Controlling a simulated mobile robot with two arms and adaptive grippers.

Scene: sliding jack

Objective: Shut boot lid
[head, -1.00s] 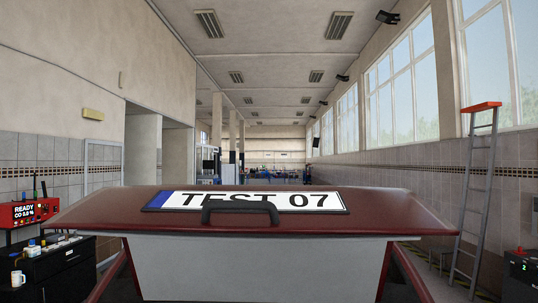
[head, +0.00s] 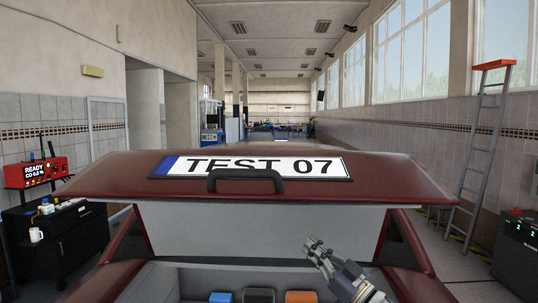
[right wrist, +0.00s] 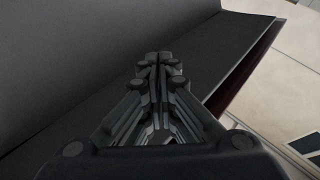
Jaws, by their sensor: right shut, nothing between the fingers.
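The dark red boot lid (head: 400,180) is raised at the back of the car. It carries a white plate reading TEST 07 (head: 310,167) and a black handle (head: 246,176). Its pale inner panel (head: 270,230) faces me below the edge. My right gripper (head: 310,240) is at the lower right in the head view, in front of the inner panel and below the handle. Its fingers are together and empty. In the right wrist view the shut fingers (right wrist: 158,62) lie before a dark grey surface and a dark red edge (right wrist: 240,70). My left gripper is not in view.
The open boot (head: 190,280) holds blue, black and orange items (head: 300,297). A ladder (head: 482,150) and a dark unit (head: 520,250) stand at right.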

